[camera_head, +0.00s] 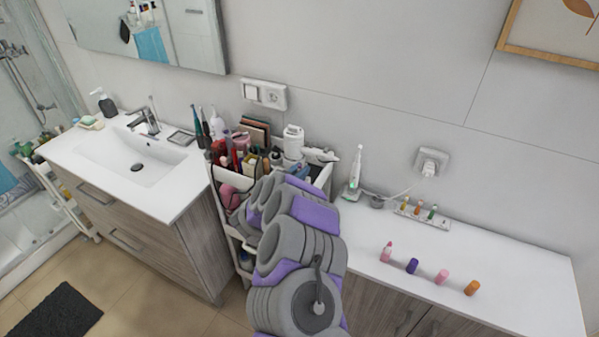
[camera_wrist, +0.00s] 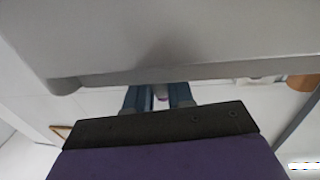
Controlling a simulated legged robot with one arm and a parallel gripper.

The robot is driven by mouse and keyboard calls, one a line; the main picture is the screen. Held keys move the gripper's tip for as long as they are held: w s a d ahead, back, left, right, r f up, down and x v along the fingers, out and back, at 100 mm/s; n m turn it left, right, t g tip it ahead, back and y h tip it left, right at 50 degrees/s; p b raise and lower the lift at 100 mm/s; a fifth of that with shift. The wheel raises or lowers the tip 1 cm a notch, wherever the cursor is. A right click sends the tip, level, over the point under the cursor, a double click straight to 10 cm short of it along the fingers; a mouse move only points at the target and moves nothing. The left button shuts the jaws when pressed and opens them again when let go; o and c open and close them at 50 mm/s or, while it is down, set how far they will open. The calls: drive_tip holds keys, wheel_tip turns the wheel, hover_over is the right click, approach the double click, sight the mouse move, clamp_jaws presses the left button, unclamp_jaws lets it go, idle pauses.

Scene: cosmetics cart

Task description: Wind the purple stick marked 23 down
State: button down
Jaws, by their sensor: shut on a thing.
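My gripper (camera_wrist: 160,98) shows in the wrist view, with its two blue fingers shut on a small grey-and-purple thing (camera_wrist: 161,98). Only a bit of that thing shows between the fingers. I cannot tell whether it is the purple stick, and no number is readable. In the head view my arm hides the gripper and whatever it holds.
A crowded cart (camera_head: 232,176) stands by the sink (camera_head: 130,155). The counter's right end is clear.

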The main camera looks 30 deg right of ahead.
drive_tip(key=m+g+h+b, duration=0.1)
drive_tip(key=g, duration=0.1)
drive_tip(key=m+g+b, duration=0.2)
drive_tip(key=shift+w+a+f+h, duration=0.1)
drive_tip(key=shift+h, duration=0.3)
drive_tip(key=shift+m+g+b, duration=0.6)
drive_tip(key=shift+g+b, duration=0.2)
drive_tip(key=shift+g, duration=0.3)
drive_tip(key=shift+m+g+h+b, duration=0.3)
drive_tip(key=shift+m+g+b, duration=0.1)
drive_tip(key=shift+g, duration=0.2)
drive_tip(key=c, duration=1.1)
unclamp_jaws()
drive_tip(key=shift+a, duration=0.15)
drive_tip(key=a, duration=0.5)
drive_tip(key=s+a+p, duration=0.1)
drive_tip(key=a, duration=1.1)
drive_tip(key=shift+s+a+p, duration=0.1)
drive_tip(key=shift+s+p, duration=0.15)
drive_tip(key=shift+p, duration=0.05)
